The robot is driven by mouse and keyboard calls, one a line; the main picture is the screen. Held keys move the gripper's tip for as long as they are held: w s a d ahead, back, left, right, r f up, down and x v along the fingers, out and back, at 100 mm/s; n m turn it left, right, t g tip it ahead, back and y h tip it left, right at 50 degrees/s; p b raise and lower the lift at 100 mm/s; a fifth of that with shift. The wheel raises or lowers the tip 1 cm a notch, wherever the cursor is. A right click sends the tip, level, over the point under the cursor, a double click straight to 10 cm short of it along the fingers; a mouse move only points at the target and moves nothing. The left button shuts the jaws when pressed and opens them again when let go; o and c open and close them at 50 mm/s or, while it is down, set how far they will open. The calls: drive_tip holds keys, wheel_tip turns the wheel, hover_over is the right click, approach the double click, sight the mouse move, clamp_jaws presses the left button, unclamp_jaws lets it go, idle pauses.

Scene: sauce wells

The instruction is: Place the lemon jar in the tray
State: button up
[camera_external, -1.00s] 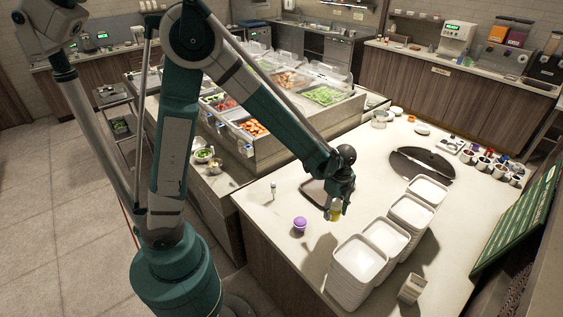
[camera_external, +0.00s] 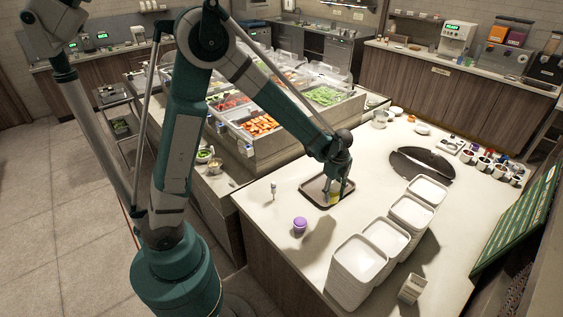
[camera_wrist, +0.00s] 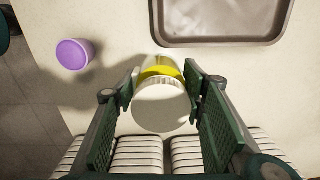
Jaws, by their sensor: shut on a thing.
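My gripper (camera_external: 338,192) is shut on the lemon jar (camera_external: 334,199), which has a yellow band and a pale lid. In the wrist view the jar (camera_wrist: 160,106) sits between the two green fingers (camera_wrist: 163,108), its lid toward the camera. The dark-rimmed tray (camera_external: 312,188) lies on the counter. In the external view the jar overlaps the tray's near right part. In the wrist view the tray (camera_wrist: 220,20) is beyond the jar, at the top, partly cut off. The jar's height above the counter is hard to tell.
A purple jar (camera_external: 300,224) stands on the counter left of the gripper. Stacks of white containers (camera_external: 385,236) stand close on the right. A small white-topped item (camera_external: 273,190) stands left of the tray. A dark round board (camera_external: 421,164) lies farther right.

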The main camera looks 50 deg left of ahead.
hover_over(321, 191)
drive_tip(key=shift+d+r+n, duration=0.1)
drive_tip(key=shift+r+n, duration=0.1)
drive_tip(key=shift+n, duration=0.2)
drive_tip(key=shift+f, duration=0.1)
drive_tip(key=shift+f+b, duration=0.35)
drive_tip(key=shift+f, duration=2.7)
drive_tip(key=shift+f, duration=0.1)
drive_tip(key=shift+f, duration=1.8)
drive_tip(key=shift+f+b, duration=0.2)
drive_tip(key=shift+b, duration=0.15)
drive_tip(key=o, duration=1.1)
drive_tip(key=shift+c, duration=0.2)
drive_tip(key=shift+r, duration=0.15)
